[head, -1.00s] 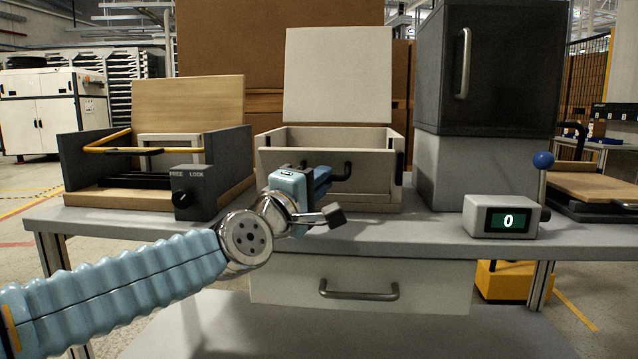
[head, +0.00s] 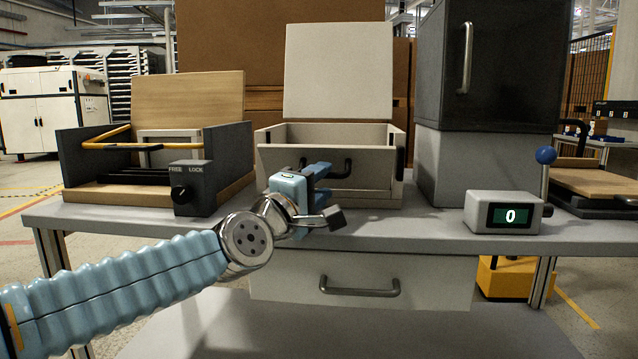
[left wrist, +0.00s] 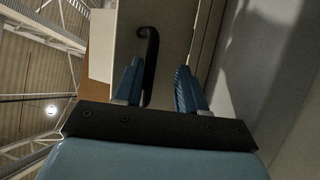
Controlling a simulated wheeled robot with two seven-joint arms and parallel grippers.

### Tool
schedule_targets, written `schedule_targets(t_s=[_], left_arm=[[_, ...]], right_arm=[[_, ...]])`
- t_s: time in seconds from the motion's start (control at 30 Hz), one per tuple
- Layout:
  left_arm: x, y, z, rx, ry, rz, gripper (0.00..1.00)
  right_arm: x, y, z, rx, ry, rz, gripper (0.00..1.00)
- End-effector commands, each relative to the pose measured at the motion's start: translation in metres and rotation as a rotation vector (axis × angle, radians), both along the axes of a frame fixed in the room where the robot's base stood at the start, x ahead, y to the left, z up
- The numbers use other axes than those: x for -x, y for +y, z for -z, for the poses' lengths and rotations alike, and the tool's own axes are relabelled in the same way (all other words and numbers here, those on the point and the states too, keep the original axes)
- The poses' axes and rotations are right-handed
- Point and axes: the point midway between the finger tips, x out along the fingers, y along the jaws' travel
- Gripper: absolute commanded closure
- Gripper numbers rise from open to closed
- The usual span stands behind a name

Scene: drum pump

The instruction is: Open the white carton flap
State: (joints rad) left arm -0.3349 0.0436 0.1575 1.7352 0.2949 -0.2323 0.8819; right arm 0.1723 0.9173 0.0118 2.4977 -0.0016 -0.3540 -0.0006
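The white carton (head: 382,197) stands on the bench at centre. Its top is open at the front, and a pale flat panel (head: 338,72) stands upright at its back. A dark curved handle (head: 344,171) is on its front side and is partly hidden by my left gripper (head: 322,184). That gripper is in front of the carton with its blue fingers apart. In the left wrist view the handle (left wrist: 150,62) shows near the left fingertip, between the two open fingers (left wrist: 160,85); I cannot tell whether they touch. My right gripper is out of view.
A grey-sided wooden fixture (head: 228,160) with a FREE/LOCK knob box (head: 190,187) stands left. A dark cabinet (head: 490,75) and a counter box with a blue-knobbed lever (head: 545,157) stand right. A drawer (head: 420,285) hangs below the bench.

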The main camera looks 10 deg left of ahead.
Motion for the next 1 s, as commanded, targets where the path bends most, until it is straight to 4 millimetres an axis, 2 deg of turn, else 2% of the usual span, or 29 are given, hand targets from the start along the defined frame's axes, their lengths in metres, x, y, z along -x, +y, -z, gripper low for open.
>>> schedule_targets(t_s=[0.37, 0.47, 0.8, 1.0], left_arm=[[0.005, 0.002, -0.001, 0.002, -0.003, 0.0, 0.63], [0.018, 0.007, 0.001, 0.002, -0.006, -0.001, 0.63], [0.092, 0.039, 0.014, 0.002, -0.006, -0.001, 0.63], [0.119, 0.05, 0.019, 0.002, -0.004, 0.0, 0.63]], right_arm=[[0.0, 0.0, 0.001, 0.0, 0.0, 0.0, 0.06], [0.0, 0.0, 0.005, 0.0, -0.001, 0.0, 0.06], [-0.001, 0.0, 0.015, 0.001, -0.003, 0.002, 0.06], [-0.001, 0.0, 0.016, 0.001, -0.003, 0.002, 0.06]])
